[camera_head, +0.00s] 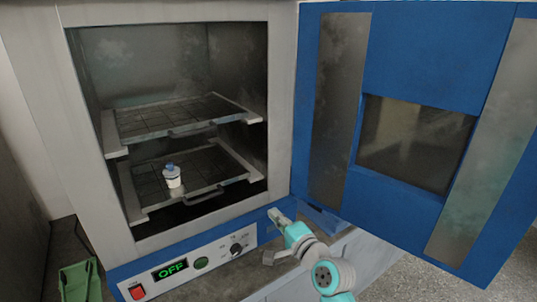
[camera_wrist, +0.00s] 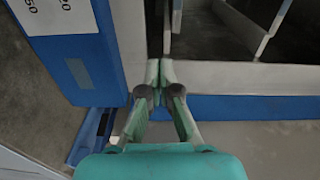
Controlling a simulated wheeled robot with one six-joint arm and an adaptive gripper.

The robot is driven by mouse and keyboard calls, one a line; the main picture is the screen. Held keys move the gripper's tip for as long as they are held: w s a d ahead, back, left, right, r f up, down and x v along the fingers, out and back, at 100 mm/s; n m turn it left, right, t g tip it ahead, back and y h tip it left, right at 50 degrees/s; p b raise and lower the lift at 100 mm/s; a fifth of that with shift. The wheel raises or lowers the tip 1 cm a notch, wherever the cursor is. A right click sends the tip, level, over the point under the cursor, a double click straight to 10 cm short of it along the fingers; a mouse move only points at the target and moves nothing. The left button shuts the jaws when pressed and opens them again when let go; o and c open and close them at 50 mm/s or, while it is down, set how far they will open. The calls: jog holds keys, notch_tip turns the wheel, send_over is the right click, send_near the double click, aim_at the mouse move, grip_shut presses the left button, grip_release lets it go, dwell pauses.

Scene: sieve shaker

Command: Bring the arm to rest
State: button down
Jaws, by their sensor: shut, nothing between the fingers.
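My gripper (camera_head: 278,214) is at the lower right front corner of the oven, near the hinge side of its open door. In the wrist view its two fingers (camera_wrist: 160,70) meet at the tips, shut with nothing held. The fingertips overlap the oven's pale front frame in that view; I cannot tell whether they touch it. My teal and grey arm reaches up from the bottom of the head view.
The oven (camera_head: 284,110) stands open, its blue door (camera_head: 420,60) swung right. A small white container with a blue cap (camera_head: 172,176) stands on the lower rack (camera_head: 208,190). The panel display (camera_head: 170,269) reads OFF. A green object (camera_head: 75,281) lies lower left.

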jog(key=s+d+f+n+h, duration=0.1)
jog(key=s+d+f+h, duration=0.2)
jog(key=s+d+f, duration=0.6)
jog(key=s+d+f+n+h, duration=0.2)
jog(key=s+d+f+h, duration=0.15)
jog(key=s+f, duration=1.05)
jog(key=s+d+r+n+h, duration=0.1)
jog(key=s+d+n, duration=0.1)
jog(key=s, duration=0.8)
jog(key=s+d+r+n+h, duration=0.1)
jog(key=s+r, duration=0.1)
jog(key=s, duration=0.8)
jog(key=s+d+r+n, duration=0.1)
jog(key=s+r+n, duration=0.4)
jog(key=s, duration=0.8)
jog(key=shift+s+r+h, duration=0.4)
jog(key=shift+r+h, duration=0.05)
jog(key=shift+r, duration=0.45)
jog(key=shift+d, duration=0.15)
